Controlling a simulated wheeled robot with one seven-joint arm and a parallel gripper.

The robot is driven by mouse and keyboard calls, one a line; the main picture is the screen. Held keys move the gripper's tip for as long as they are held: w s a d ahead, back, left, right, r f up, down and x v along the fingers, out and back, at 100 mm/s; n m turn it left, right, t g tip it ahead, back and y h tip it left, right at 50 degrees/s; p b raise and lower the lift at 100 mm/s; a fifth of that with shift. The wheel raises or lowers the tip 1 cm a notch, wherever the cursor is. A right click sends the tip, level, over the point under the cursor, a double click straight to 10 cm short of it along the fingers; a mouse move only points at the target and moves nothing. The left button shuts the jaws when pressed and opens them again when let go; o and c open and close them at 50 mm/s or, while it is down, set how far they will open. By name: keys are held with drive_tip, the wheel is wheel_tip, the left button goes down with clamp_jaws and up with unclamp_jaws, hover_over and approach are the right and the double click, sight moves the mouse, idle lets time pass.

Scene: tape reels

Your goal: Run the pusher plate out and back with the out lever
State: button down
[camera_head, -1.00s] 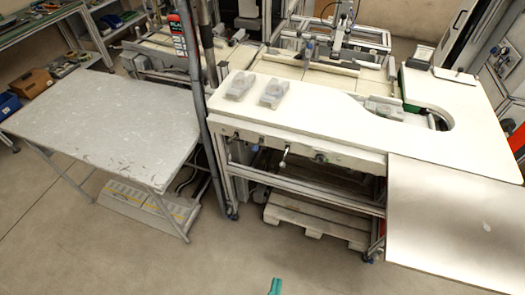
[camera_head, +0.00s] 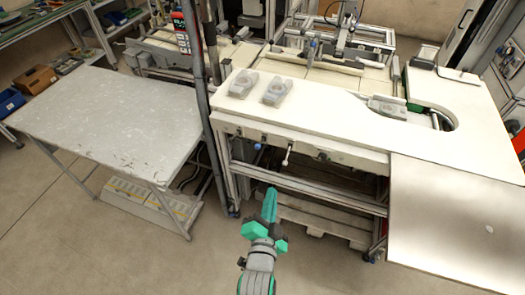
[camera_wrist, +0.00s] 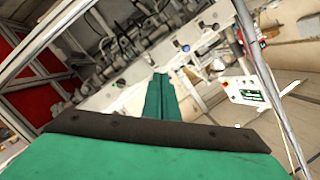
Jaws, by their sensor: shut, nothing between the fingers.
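Small controls sit on the front face of the white bench (camera_head: 340,118). A lever with a pale knob (camera_head: 287,155) sticks out there, with a blue knob (camera_head: 257,146) to its left; I cannot tell which is the out lever. My gripper (camera_head: 270,193) is below and in front of these controls, its green fingers closed together and empty, touching nothing visible. In the wrist view the shut fingers (camera_wrist: 158,90) point towards the bench front, with a blue-tipped control (camera_wrist: 184,47) and a pale lever knob (camera_wrist: 217,64) beyond them. I cannot pick out the pusher plate for certain.
Two clear grey reel-like parts (camera_head: 243,84) and (camera_head: 276,91) lie on the bench top. A grey table (camera_head: 105,120) stands left, and a pale panel (camera_head: 455,215) juts out at right. A dark post (camera_head: 203,90) rises between table and bench. The floor in front is clear.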

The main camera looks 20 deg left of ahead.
drive_tip(key=w+a+r+m, duration=0.2)
drive_tip(key=w+r, duration=0.3)
drive_tip(key=shift+a, duration=0.2)
drive_tip(key=shift+w, duration=0.2)
approach(260, 143)
drive_tip(key=w+d+r, duration=0.3)
drive_tip(key=w+d, duration=0.1)
drive_tip(key=shift+w+a+f, duration=0.2)
drive_tip(key=shift+a+f, duration=0.45)
drive_tip(key=shift+a, duration=0.1)
drive_tip(key=shift+w+a+f, duration=0.2)
drive_tip(key=shift+a+f, duration=0.4)
drive_tip(key=shift+a, duration=0.1)
drive_tip(key=shift+a+f, duration=0.1)
